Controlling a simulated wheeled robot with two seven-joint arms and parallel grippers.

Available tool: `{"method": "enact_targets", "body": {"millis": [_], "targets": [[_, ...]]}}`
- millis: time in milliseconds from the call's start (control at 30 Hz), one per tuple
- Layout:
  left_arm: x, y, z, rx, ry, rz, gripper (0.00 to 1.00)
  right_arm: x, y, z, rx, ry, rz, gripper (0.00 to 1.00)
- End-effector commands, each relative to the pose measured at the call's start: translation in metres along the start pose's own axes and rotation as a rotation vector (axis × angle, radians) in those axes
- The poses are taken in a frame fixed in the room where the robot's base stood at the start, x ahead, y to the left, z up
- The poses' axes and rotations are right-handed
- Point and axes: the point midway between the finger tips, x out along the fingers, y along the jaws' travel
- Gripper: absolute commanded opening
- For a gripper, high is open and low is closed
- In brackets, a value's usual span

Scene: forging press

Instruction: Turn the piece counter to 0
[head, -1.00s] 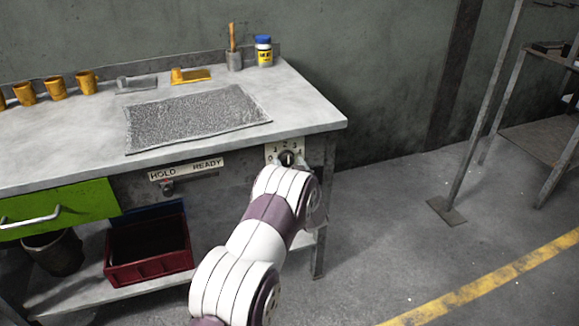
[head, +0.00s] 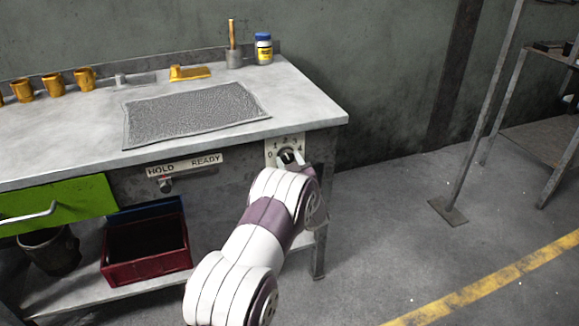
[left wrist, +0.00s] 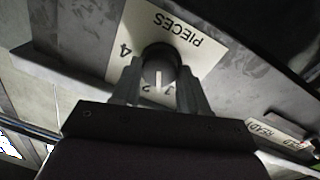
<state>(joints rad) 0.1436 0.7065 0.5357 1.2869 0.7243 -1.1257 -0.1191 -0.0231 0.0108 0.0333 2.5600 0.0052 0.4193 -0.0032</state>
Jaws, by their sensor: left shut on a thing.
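The piece counter is a pale plate (head: 271,144) with numbers, on the front of the bench near its right corner. Its dark round knob (head: 287,156) has a white mark. My left gripper (head: 293,160) is at the knob, partly hidden by my own arm. In the left wrist view the plate (left wrist: 190,32) shows PIECES upside down, and the gripper (left wrist: 157,74) is shut with a finger on each side of the knob (left wrist: 158,57). The white mark points down in that picture, near the 2 and 3; I cannot tell exactly which number. My right gripper is not in view.
A HOLD/READY plate (head: 186,165) with a small switch is left of the counter. A green drawer (head: 75,203) and red crate (head: 148,268) are further left and below. The bench top carries a grey mat (head: 195,112).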

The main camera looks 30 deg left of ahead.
Motion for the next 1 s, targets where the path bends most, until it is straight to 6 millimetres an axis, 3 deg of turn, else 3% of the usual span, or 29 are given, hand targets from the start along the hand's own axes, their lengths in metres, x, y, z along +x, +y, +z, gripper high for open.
{"method": "enact_targets", "body": {"millis": [600, 1000], "targets": [[0.0, -0.001, 0.006, -0.579, 0.05, -0.007, 0.13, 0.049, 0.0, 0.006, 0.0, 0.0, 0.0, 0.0], [0.0, 0.0, 0.005, -0.863, 0.074, -0.012, 0.13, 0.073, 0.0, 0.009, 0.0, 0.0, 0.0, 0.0]]}}
